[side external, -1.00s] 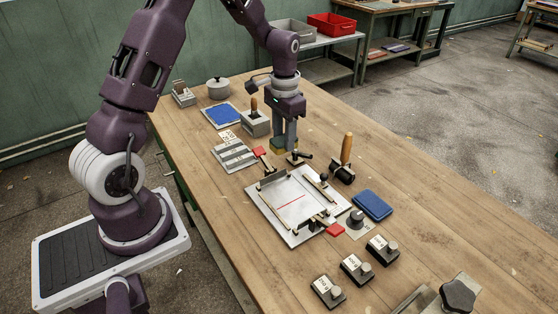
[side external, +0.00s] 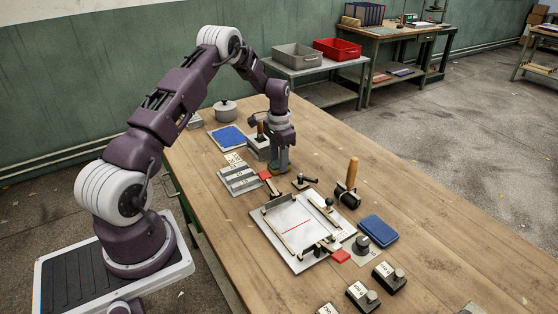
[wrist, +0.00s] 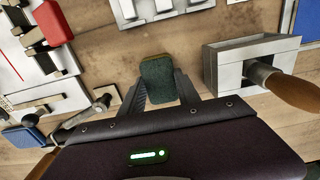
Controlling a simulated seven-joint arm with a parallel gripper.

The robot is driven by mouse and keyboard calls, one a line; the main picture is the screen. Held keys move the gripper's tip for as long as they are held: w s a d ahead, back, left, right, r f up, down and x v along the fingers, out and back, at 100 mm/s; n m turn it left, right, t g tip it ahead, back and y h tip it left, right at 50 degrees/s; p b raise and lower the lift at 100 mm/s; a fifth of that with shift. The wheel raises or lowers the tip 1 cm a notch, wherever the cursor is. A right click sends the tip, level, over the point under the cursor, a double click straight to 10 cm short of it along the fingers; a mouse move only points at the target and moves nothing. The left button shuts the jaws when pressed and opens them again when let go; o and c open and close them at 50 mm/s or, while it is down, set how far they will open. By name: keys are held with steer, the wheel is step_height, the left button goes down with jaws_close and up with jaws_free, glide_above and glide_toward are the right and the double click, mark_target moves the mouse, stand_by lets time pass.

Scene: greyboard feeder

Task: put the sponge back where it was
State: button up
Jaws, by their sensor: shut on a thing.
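The sponge (wrist: 157,82), dark green with a thin yellowish edge, sits between the two fingers of my gripper (wrist: 160,90) in the wrist view. My gripper is shut on it. In the side view my gripper (side external: 280,167) points straight down at the far middle part of the table, with the sponge (side external: 278,172) small and partly hidden at its fingertips. The sponge is low, close to the wood; I cannot tell whether it touches. No marked place for the sponge can be made out.
A grey box holder (wrist: 218,72) with a wooden-handled tool stands close right in the wrist view. A slotted grey plate (side external: 240,180) and a small lever clamp (side external: 303,182) are nearby. The white jig board (side external: 290,228) lies nearer the camera. Bare wood shows right of the gripper.

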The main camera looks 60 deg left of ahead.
steer(key=o, duration=1.2)
step_height(320, 180, up, 14)
steer(key=d, duration=0.1)
steer(key=s+d+r+t, duration=0.1)
steer(key=s+d+r, duration=0.2)
steer(key=d+r, duration=0.4)
steer(key=s+d+r+t, duration=0.1)
steer(key=s+d+r, duration=0.2)
steer(key=d+r, duration=0.35)
steer(key=s+d+t, duration=0.1)
steer(key=s+d, duration=0.3)
steer(key=s, duration=0.3)
steer(key=s+d+r+t, duration=0.1)
steer(key=s+d, duration=0.4)
steer(key=s, duration=0.3)
steer(key=s+d+r+t, duration=0.1)
steer(key=s+d, duration=0.3)
steer(key=s, duration=0.4)
steer(key=shift+s+d+r+t, duration=0.1)
steer(key=shift+s+d+t, duration=0.1)
steer(key=shift+t, duration=0.1)
